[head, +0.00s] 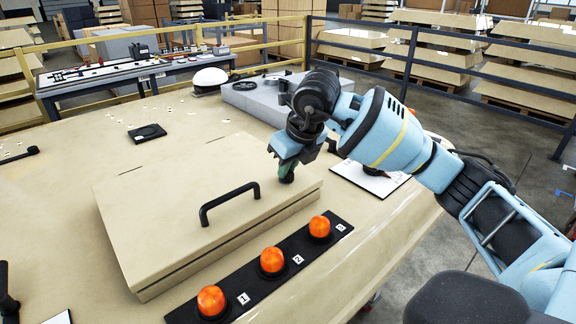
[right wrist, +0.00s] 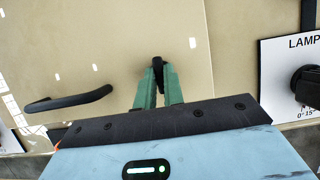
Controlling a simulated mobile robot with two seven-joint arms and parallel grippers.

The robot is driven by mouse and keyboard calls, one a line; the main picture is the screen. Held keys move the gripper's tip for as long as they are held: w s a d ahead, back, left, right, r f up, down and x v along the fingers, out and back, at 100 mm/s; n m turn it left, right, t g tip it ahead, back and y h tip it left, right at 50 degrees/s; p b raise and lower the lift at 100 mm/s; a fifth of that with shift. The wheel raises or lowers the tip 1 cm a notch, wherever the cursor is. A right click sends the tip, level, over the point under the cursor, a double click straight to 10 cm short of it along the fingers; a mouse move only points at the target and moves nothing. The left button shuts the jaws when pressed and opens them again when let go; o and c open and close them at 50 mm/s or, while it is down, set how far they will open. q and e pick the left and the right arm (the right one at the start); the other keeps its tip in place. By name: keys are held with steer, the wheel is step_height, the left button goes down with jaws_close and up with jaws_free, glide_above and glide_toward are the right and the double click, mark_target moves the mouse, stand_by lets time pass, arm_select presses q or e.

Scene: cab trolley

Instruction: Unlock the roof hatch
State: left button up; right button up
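The roof hatch (head: 160,200) is a raised beige lid, lying flat and closed, with a black bar handle (head: 229,203) along its front. The handle also shows at left in the right wrist view (right wrist: 70,100). My right gripper (head: 287,176) points down at the right end of the hatch. In the right wrist view its green fingers (right wrist: 158,78) are close together, with a small black latch knob (right wrist: 157,61) between their tips. The fingers hide most of the latch, so its turn angle cannot be told. My left gripper is not in view.
Orange lamps (head: 271,260) on a black numbered strip stand in front of the hatch. A white lamp card (right wrist: 285,75) with a black knob lies right of the gripper. A grey box (head: 262,97) and white dome (head: 209,80) are behind. The beige surface left of the hatch is largely free.

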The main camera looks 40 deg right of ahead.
jaws_close()
steer(key=n+y, duration=0.1)
steer(key=n, duration=0.1)
steer(key=n+p, duration=0.1)
steer(key=n, duration=0.1)
steer(key=shift+d+r+g+y, duration=0.1)
steer(key=shift+d+g+y, duration=0.05)
steer(key=shift+g+y, duration=0.2)
steer(key=n, duration=0.2)
steer(key=n+g+y, duration=0.1)
steer(key=n, duration=0.2)
steer(key=shift+w+y+p, duration=0.15)
steer(key=shift+y+p, duration=0.1)
steer(key=shift+p, duration=0.05)
steer(key=n+g, duration=0.1)
steer(key=n, duration=0.1)
steer(key=shift+d+n+y, duration=0.1)
steer(key=shift+n+y, duration=0.2)
steer(key=shift+n, duration=0.1)
steer(key=n+g, duration=0.1)
steer(key=n, duration=0.3)
steer(key=shift+w+n+g+b, duration=0.2)
steer(key=shift+n+g+b, duration=0.1)
steer(key=shift+g+b, duration=0.1)
steer(key=shift+n, duration=0.6)
steer(key=shift+g, duration=0.25)
